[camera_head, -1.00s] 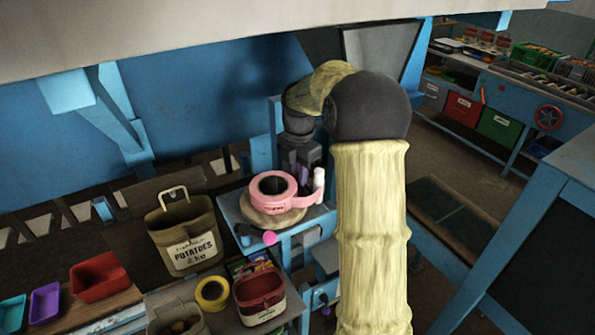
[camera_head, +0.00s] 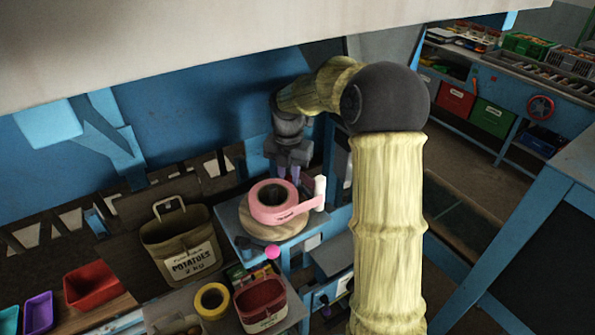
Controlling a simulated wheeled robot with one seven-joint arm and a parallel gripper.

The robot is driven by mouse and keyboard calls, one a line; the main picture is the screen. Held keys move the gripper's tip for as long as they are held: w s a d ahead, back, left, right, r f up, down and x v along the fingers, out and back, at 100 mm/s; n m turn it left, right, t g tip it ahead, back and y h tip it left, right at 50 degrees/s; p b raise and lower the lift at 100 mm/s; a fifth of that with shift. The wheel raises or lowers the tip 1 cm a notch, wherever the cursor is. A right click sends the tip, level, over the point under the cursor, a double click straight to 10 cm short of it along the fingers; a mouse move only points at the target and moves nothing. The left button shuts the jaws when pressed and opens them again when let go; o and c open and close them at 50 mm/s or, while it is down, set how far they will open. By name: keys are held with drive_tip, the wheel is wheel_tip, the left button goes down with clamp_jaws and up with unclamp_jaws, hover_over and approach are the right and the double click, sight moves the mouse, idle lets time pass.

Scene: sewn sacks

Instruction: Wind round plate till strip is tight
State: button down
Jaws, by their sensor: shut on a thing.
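The round wooden plate (camera_head: 262,232) lies flat on a small blue stand. A thick pink roll of strip (camera_head: 268,212) sits on it. Its free end runs right to a white upright piece (camera_head: 319,192); the strip looks straight there, but I cannot tell how tight it is. My gripper (camera_head: 287,174) points down just behind the roll, its purple fingers shut at the far side of the plate. The roll hides the fingertips and the part they hold. A magenta ball (camera_head: 272,252) shows at the plate's near side.
A potato sack (camera_head: 180,245) stands left of the stand. A yellow roll (camera_head: 212,301) and a red-filled sack (camera_head: 260,303) sit in front of it. Red (camera_head: 93,287) and purple (camera_head: 39,312) trays lie at lower left. A blue frame (camera_head: 500,240) stands at right.

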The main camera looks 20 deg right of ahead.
drive_tip(key=shift+w+a+r, duration=0.1)
idle(0.4)
drive_tip(key=c, duration=1.3)
unclamp_jaws()
drive_tip(key=shift+o, duration=0.2)
wheel_tip(320, 180, up, 12)
drive_tip(key=b, duration=0.3)
drive_tip(key=shift+a, duration=0.1)
